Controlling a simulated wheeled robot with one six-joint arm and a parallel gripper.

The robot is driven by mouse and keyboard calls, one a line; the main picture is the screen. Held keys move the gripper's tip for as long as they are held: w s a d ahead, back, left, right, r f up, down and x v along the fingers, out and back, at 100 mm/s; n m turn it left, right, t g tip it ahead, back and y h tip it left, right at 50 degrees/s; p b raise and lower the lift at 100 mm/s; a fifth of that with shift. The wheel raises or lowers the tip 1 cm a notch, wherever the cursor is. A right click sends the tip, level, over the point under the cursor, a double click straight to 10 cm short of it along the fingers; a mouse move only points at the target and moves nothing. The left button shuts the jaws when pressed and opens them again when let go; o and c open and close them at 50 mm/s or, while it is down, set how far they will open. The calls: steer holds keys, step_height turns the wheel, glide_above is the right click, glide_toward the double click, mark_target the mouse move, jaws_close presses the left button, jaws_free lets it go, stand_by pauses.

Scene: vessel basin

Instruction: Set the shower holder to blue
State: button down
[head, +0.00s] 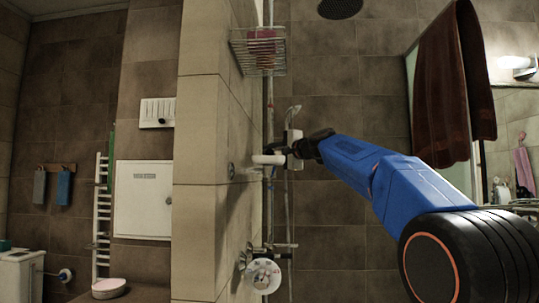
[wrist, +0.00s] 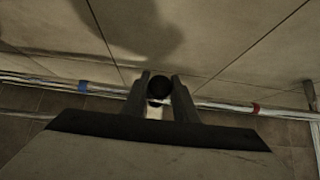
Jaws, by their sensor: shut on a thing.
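The shower holder (head: 294,137) is a white fitting on the shower's vertical rail in the head view, partly hidden by my gripper. My gripper (head: 299,149) reaches it from the right. In the wrist view my gripper (wrist: 160,92) has its two fingers on either side of the holder's round black knob (wrist: 158,84) and is shut on it. A blue mark (wrist: 83,86) is on the rail to the left of the knob, and a red mark (wrist: 256,107) is to the right. The knob is between the two marks, apart from both.
A wire shelf (head: 258,52) hangs above the holder. The mixer tap (head: 263,275) is below it. A tiled wall edge (head: 201,170) stands close on the left. A brown towel (head: 447,90) hangs at the right, above my arm.

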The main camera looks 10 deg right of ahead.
mark_target(270, 197)
steer(key=shift+f, duration=0.15)
step_height(270, 197, down, 16)
steer(key=shift+r, duration=0.1)
stand_by(0.6)
steer(key=c, duration=1.4)
jaws_free()
steer(key=shift+c, duration=0.2)
steer(key=v, duration=1.7)
steer(key=shift+s, duration=0.25)
